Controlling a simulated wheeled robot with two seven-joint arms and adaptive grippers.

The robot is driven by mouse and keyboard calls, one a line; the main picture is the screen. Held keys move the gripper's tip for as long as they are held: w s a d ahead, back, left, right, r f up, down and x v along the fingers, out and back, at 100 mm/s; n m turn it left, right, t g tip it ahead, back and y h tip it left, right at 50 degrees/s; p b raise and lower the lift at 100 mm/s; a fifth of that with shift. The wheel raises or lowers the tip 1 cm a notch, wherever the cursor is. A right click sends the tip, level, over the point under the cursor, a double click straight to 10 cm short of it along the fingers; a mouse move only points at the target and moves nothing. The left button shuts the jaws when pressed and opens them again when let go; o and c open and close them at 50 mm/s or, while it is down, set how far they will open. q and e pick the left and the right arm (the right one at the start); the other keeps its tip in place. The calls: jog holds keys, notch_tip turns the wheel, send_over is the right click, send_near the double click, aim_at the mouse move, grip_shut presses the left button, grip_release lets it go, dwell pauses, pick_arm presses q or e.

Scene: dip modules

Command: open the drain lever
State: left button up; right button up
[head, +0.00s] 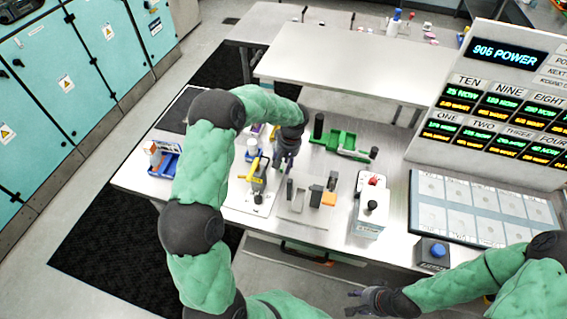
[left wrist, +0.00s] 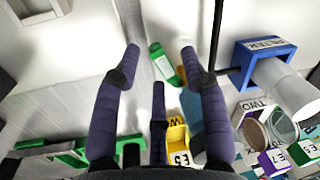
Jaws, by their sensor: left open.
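I cannot tell for sure which part is the drain lever. A yellow fixture with a dark upright part (head: 259,176) stands on a pale plate, just left of my left gripper (head: 284,160). A yellow block (left wrist: 178,135) is partly hidden by the fingers. My right gripper (head: 362,300) is apart from the bench at the front, fingers spread and empty.
A blue labelled box with a white cylinder (left wrist: 285,85) is at the right in the left wrist view. A display panel (head: 495,105) is at right.

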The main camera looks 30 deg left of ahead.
pick_arm(q)
grip_shut()
jog(key=shift+w+d+n, duration=0.1)
jog(key=shift+n, duration=0.2)
jog(key=shift+w+d+n+b, duration=0.1)
jog(key=shift+w+n+b, duration=0.3)
jog(key=shift+n+b, duration=0.45)
jog(key=n, duration=0.1)
jog(key=w+n, duration=0.1)
jog(key=n, duration=0.1)
jog(key=shift+d+g+h+b, duration=0.1)
jog(key=shift+g+h+b, duration=0.2)
jog(key=shift+b, duration=0.1)
jog(key=n, duration=0.1)
jog(key=w+n, duration=0.1)
jog(key=n, duration=0.1)
jog(key=shift+n, duration=0.25)
jog(key=shift+w+a+n+h, duration=0.2)
jog(key=shift+w+n, duration=0.1)
jog(key=shift+n, duration=0.45)
jog(key=shift+w+a+n+h, duration=0.1)
jog(key=shift+w+n+h, duration=0.15)
jog(key=shift+n, duration=0.5)
jog(key=shift+w, duration=0.1)
jog(key=shift+r, duration=0.1)
